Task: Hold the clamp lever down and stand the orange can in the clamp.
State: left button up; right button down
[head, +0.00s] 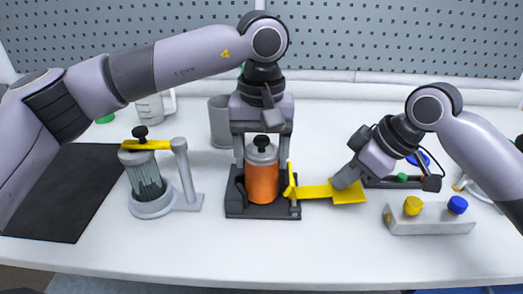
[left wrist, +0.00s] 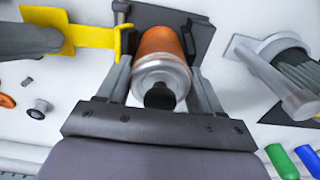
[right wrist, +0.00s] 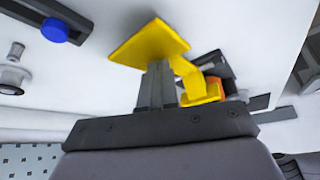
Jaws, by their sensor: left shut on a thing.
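The orange can (head: 262,186), with a grey top and black knob, is upright in the dark clamp (head: 235,208), over its base. I cannot tell whether its bottom touches the base. My left gripper (head: 263,160) is shut on the can near its grey top; the can also shows between the fingers in the left wrist view (left wrist: 160,42). The yellow clamp lever (head: 315,191) sticks out to the right of the clamp. My right gripper (head: 346,182) has its fingers together, with tips at the lever's wide end (right wrist: 150,42). The lever looks about level and low.
A stand with a yellow arm and a ribbed clear cylinder (head: 146,178) is left of the clamp, beside a black mat (head: 60,200). A grey block with yellow and blue knobs (head: 430,222) is at right. A grey cup (head: 220,125) stands behind. The front table strip is clear.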

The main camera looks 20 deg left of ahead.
pick_arm(q)
jog(key=shift+f, duration=0.35)
pick_arm(e)
jog(key=shift+f, duration=0.1)
pick_arm(q)
jog(key=o, duration=1.6)
jog(key=shift+o, duration=0.6)
jog(key=shift+r, duration=0.1)
jog(key=shift+r, duration=4.4)
pick_arm(e)
notch_tip(320, 180, up, 9)
pick_arm(q)
jog(key=shift+s, duration=0.1)
pick_arm(e)
jog(key=shift+s, duration=0.1)
